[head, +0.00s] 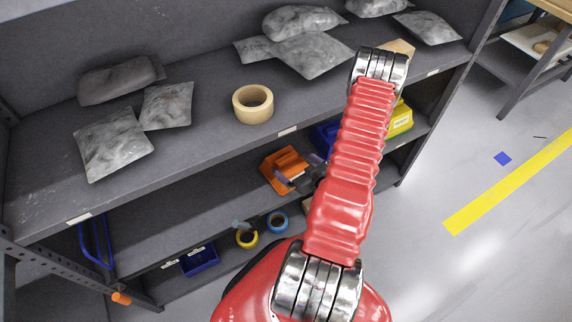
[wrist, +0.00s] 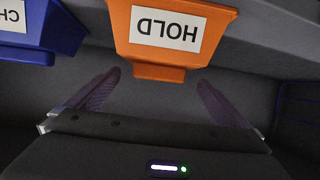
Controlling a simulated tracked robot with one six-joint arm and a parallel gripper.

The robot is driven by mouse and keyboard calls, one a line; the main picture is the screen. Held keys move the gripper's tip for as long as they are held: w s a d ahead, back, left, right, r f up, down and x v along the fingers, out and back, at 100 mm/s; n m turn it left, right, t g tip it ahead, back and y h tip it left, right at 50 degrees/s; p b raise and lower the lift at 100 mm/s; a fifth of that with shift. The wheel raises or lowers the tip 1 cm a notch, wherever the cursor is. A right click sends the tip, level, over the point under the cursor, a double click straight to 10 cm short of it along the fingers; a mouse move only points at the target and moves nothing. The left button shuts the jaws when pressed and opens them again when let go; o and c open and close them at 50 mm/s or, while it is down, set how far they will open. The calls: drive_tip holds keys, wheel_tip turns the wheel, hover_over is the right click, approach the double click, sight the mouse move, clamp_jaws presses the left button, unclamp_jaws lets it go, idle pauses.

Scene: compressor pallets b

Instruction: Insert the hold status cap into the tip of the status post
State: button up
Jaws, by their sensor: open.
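An orange piece labelled HOLD (wrist: 165,28) is at the top middle of the wrist view, its lettering upside down, with a narrower orange block at its lower edge. I cannot tell whether it is the cap or a bin for caps. An orange object also shows on the middle shelf in the head view (head: 283,166). My gripper (wrist: 159,80) is open, its two purplish fingers apart and empty, just below the orange piece in the wrist view. In the head view my arm partly hides that area. I cannot identify the status post.
A blue bin (wrist: 40,32) is left of the orange piece. The upper shelf (head: 215,145) holds grey bags and a tape roll (head: 253,104). Yellow (head: 247,239) and blue (head: 277,222) rolls are lower down. A small orange cylinder (head: 121,298) is by the left frame.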

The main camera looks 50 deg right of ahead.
sight(289, 160)
drive_tip(key=shift+w, duration=0.1)
drive_tip(key=shift+x, duration=2.55)
drive_tip(key=shift+f, duration=0.1)
drive_tip(key=c, duration=0.7)
drive_tip(key=shift+c, duration=0.2)
drive_tip(key=shift+r, duration=5.05)
drive_tip(key=shift+s, duration=0.2)
